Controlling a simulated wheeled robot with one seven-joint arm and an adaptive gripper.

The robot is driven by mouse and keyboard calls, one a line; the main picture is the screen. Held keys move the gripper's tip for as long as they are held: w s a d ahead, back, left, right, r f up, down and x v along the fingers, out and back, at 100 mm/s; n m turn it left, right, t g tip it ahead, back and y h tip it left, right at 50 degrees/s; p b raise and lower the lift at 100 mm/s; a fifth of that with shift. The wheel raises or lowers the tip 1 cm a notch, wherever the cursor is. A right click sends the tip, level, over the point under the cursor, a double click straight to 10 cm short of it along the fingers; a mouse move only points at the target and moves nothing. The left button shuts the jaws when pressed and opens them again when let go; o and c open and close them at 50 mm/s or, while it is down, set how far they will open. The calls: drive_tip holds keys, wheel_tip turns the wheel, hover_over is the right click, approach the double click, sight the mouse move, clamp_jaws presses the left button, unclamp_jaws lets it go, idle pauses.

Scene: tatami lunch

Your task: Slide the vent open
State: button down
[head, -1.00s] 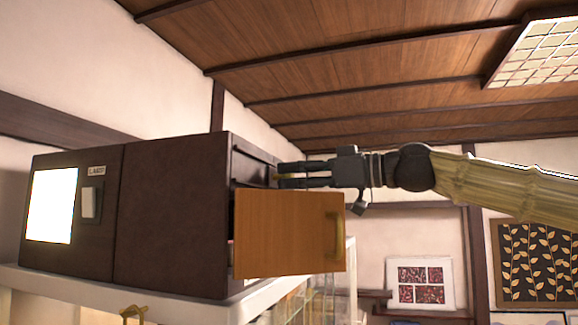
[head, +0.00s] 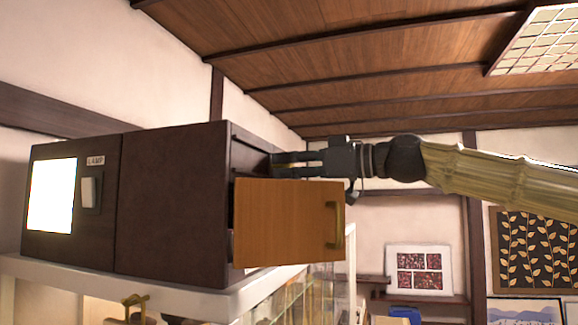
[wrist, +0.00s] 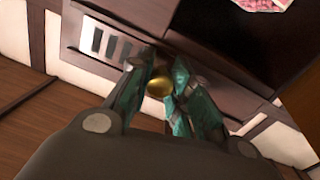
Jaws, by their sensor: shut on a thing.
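The vent (wrist: 118,47) is a slotted strip with pale and dark upright bars, set in the dark cabinet face in the wrist view. A round brass knob (wrist: 160,83) sits at the end of the slots. My gripper (wrist: 160,90) is shut on the knob, with its teal-padded fingers on both sides of it. In the head view my gripper (head: 281,165) is at the upper part of the cabinet's right-hand face, above the wooden door. The knob and vent slots cannot be made out there.
The dark cabinet (head: 175,205) stands on a white shelf (head: 222,302). An orange-brown wooden door (head: 285,222) with a handle (head: 337,225) sticks out just below my gripper. A lit panel (head: 52,195) and a switch (head: 91,192) are at the left.

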sight(263, 163)
drive_tip(key=shift+s, duration=0.1)
drive_tip(key=shift+s+a+f+b, duration=0.1)
drive_tip(key=shift+s+a+b, duration=0.1)
drive_tip(key=shift+s+b, duration=0.35)
drive_tip(key=shift+s+a+b, duration=0.15)
drive_tip(key=shift+s+b, duration=0.3)
drive_tip(key=shift+b, duration=0.1)
drive_tip(key=shift+s+a+r, duration=0.2)
drive_tip(key=shift+s, duration=0.4)
drive_tip(key=shift+w, duration=0.1)
drive_tip(key=c, duration=1.3)
unclamp_jaws()
drive_tip(key=shift+o, duration=0.2)
drive_tip(key=shift+d, duration=0.1)
drive_tip(key=shift+d, duration=0.2)
drive_tip(key=v, duration=1.1)
drive_tip(key=shift+s+d, duration=0.25)
drive_tip(key=shift+s, duration=0.05)
